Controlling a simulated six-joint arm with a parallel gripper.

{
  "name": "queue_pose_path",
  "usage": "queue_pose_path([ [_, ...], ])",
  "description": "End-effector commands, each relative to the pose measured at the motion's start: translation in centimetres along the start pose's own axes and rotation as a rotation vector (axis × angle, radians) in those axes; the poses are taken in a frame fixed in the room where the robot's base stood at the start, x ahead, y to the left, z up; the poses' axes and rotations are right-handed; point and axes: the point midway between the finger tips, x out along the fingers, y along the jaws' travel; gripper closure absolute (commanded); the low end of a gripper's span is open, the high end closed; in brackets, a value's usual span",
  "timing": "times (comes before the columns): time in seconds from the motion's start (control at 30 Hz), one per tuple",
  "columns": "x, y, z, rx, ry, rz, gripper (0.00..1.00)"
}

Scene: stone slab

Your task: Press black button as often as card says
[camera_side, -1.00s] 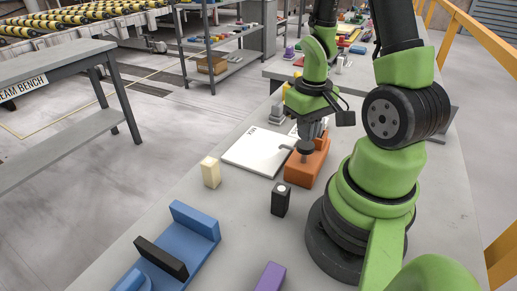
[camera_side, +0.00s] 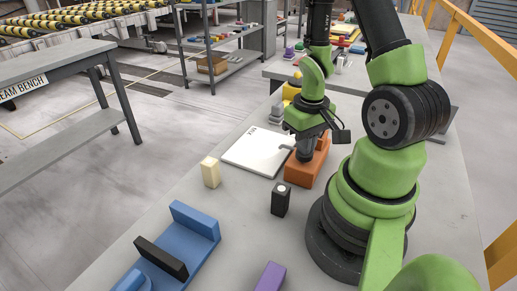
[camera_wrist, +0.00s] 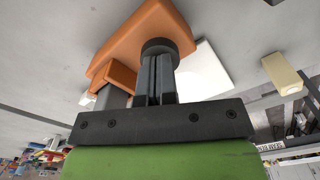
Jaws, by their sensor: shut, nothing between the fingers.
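The orange box (camera_side: 301,174) stands on the slab with the black button (camera_wrist: 160,46) on its top. My gripper (camera_side: 305,152) is shut and empty, pointing down over the box. In the wrist view my closed fingertips (camera_wrist: 159,56) meet the button's round cap and look in contact with it. In the side view the button is mostly hidden by the fingers and sits low, close to the box top. The card also shows in the wrist view (camera_wrist: 205,72).
A cream block (camera_side: 210,172) and a black block with a white top (camera_side: 280,199) stand in front of the card and box. A blue holder (camera_side: 196,222) with a black bar (camera_side: 161,258) and a purple block (camera_side: 270,276) are nearer. Several small items stand behind the box.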

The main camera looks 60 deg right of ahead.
Motion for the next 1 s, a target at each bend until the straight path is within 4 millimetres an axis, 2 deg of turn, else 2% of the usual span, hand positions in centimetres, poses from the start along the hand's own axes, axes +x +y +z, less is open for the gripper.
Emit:
queue_pose_path([
  [0.37,0.0,0.0,-0.1,0.0,0.001,0.0,1.0],
  [1.0,-4.0,0.0,-0.1,0.0,0.003,0.0,1.0],
])
